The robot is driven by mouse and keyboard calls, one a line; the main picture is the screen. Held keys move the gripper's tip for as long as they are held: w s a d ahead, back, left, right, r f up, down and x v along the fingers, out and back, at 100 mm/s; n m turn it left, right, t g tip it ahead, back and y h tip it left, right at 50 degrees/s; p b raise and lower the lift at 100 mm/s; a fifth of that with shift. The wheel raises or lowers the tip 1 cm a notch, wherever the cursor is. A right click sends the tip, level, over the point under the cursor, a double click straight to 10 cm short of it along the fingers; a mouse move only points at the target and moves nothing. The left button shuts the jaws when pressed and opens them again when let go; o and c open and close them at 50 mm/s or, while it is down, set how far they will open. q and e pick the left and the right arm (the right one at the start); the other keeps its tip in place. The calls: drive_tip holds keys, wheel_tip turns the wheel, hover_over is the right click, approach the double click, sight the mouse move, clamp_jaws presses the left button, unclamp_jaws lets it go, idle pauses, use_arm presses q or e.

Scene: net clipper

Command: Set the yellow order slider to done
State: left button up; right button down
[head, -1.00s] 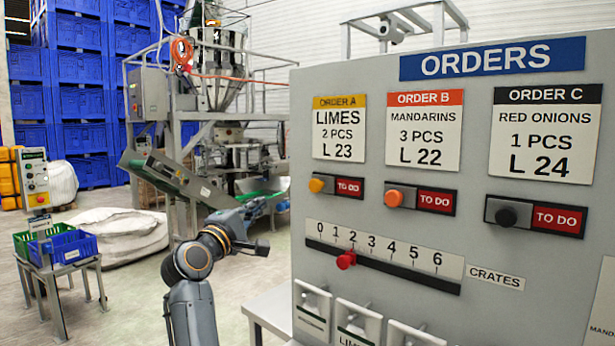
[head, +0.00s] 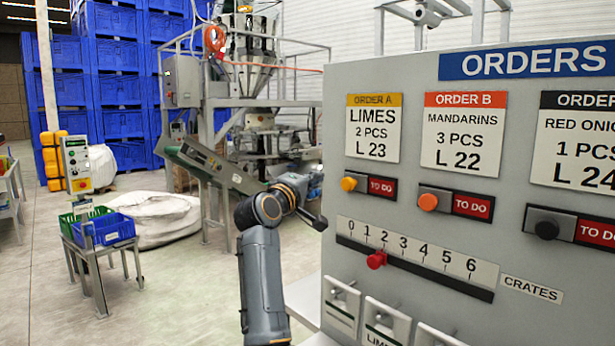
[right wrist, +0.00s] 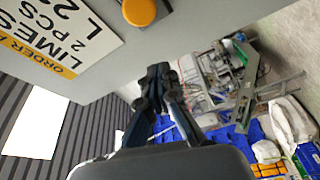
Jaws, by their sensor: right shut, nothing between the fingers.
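The yellow order slider (head: 349,184) is a round yellow knob at the left end of its short track, below the Order A limes card (head: 373,130). A red "TO DO" label (head: 382,187) shows to its right. In the right wrist view the yellow knob (right wrist: 138,12) is at the top, partly cut off. My right gripper (head: 318,222) is shut and empty, below and left of the knob near the panel's left edge, apart from the knob. Its closed fingers also show in the right wrist view (right wrist: 158,75). My left gripper is in no view.
The grey orders panel (head: 420,80) also carries an orange slider (head: 428,202), a black slider (head: 547,229) and a red crate-count slider (head: 376,260) near 2. Hooked tags hang below. Free space lies left of the panel, before a weighing machine (head: 240,90).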

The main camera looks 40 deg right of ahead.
sight(351, 183)
drive_tip(key=s+d+p, duration=0.1)
drive_tip(key=d, duration=0.1)
drive_tip(key=s+d+f+p, duration=0.1)
drive_tip(key=p, duration=0.1)
drive_tip(key=shift+s+d, duration=0.2)
drive_tip(key=shift+d, duration=0.15)
